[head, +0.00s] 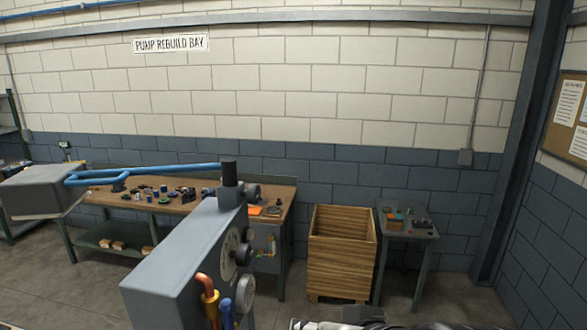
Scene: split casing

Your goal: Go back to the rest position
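A strip of something silvery and dark (375,325) shows at the bottom edge, cut off by the frame. I cannot tell what it is. No split casing can be made out for certain.
A grey cabinet with dials (175,262) and hoses stands close in front. A blue bar (150,170) runs left from it to a grey box (40,188). Behind are a cluttered workbench (180,208), a wooden crate (340,262) and a small side table (407,232).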

